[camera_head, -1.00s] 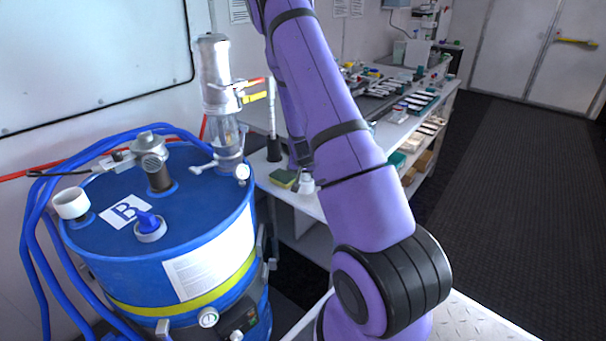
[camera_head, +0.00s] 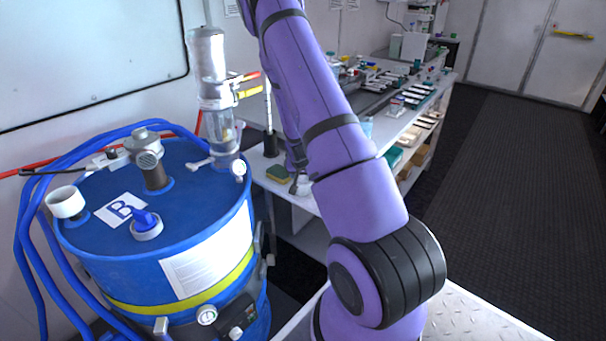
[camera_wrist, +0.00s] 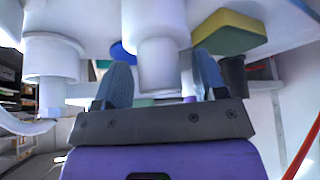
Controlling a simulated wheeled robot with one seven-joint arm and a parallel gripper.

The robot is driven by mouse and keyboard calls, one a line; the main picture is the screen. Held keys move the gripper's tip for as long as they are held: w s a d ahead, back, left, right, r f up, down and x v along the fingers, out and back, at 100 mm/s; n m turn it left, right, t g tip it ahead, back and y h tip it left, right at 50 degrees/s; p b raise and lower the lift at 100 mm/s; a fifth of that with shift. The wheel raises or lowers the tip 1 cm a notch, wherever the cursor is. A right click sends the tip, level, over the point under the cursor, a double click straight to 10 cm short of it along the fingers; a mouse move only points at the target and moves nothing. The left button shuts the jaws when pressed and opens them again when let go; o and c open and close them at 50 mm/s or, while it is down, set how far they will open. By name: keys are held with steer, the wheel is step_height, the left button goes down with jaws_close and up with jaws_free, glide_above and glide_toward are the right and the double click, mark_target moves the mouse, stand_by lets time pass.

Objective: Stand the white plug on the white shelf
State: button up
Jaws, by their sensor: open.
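The white plug (camera_wrist: 160,62) is between my two blue-grey fingers in the wrist view, which looks upside down. Its wide end is toward the white shelf (camera_wrist: 110,12); it looks upright, but I cannot tell exactly how that end meets the surface. My gripper (camera_wrist: 162,82) is open around the plug, with room beside the fingers. In the head view my gripper (camera_head: 298,183) is low by the shelf's near edge, partly behind my purple arm, and I cannot make out the plug there.
A yellow-green sponge (camera_wrist: 230,32) and a black cone-shaped base (camera_wrist: 233,76) are close to the fingers. Another white stepped part (camera_wrist: 52,62) is at the left of the wrist view. The blue drum (camera_head: 180,215) with a clear cylinder (camera_head: 220,130) stands left of the shelf.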

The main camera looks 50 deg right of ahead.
steer(key=s+a+r+n+y, duration=0.1)
steer(key=s+a+r+n, duration=0.15)
steer(key=a+r, duration=0.65)
steer(key=s+a+r+n+t+y, duration=0.1)
steer(key=s+a+r, duration=0.35)
steer(key=r, duration=0.75)
steer(key=s+a+r+n+y, duration=0.1)
steer(key=a+r+y, duration=0.1)
steer(key=a+r, duration=0.75)
steer(key=s+a+r+n, duration=0.3)
steer(key=s+a+r, duration=0.2)
steer(key=s, duration=0.4)
steer(key=s+a+r+n, duration=0.3)
steer(key=s+a+r, duration=0.2)
steer(key=s, duration=0.3)
steer(key=shift+s+a+r+t+y, duration=0.3)
steer(key=shift+s+a+y, duration=0.1)
steer(key=shift+a, duration=0.35)
